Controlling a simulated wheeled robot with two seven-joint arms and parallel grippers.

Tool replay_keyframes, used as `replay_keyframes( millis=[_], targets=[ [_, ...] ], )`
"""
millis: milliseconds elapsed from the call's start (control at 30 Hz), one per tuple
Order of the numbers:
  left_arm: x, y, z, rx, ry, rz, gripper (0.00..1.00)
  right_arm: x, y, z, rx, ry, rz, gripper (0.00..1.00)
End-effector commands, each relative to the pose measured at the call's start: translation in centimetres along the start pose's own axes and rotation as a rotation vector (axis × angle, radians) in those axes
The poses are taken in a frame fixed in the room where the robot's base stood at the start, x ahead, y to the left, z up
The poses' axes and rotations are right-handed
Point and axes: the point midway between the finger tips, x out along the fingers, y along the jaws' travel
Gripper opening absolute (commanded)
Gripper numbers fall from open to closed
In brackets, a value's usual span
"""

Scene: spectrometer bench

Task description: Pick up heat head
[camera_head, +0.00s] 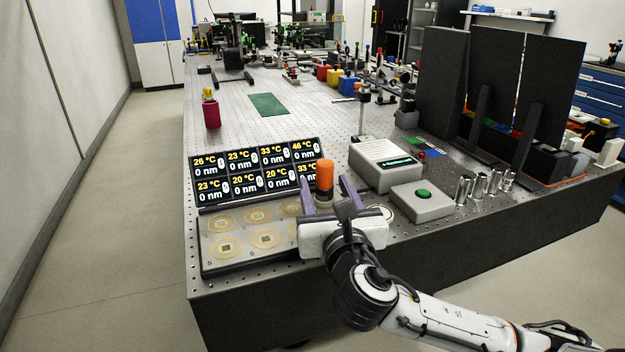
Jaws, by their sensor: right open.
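An upright orange-topped cylinder (324,176), which looks like the heat head, stands near the right end of a grey sample plate. Its lower part is hidden behind my right gripper. My right gripper (325,188) is open, with one purple finger on each side of the orange cylinder. I cannot tell whether the fingers touch it. The sample plate (234,233) has several numbered gold-ringed spots, the right ones hidden by my gripper. My left gripper is not in view.
A display panel (243,171) with temperature readings stands behind the plate. A grey box with a green button (423,194), a white instrument (384,164) and several metal cylinders (481,186) are to the right. A pink bottle (211,115) stands at the left edge.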

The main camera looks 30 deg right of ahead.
Motion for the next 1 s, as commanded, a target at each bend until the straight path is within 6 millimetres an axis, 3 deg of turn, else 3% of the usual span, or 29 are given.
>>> replay_keyframes(
  millis=[100, 267, 633, 967, 1000],
  targets=[
    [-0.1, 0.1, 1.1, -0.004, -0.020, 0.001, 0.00, 2.0, -0.1, 0.1, 0.001, -0.002, -0.003, 0.48],
    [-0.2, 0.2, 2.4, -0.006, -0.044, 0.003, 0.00, 3.5, -0.1, 0.0, 0.002, 0.000, -0.001, 0.48],
    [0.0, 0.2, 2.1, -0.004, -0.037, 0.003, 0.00, 8.1, -0.4, 0.3, 0.002, 0.001, -0.002, 0.48],
    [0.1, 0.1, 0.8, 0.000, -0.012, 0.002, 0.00, 8.8, -0.4, 0.2, 0.002, 0.002, 0.001, 0.48],
    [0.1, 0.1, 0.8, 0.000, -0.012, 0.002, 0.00, 8.8, -0.4, 0.2, 0.002, 0.002, 0.000, 0.42]
  ],
)
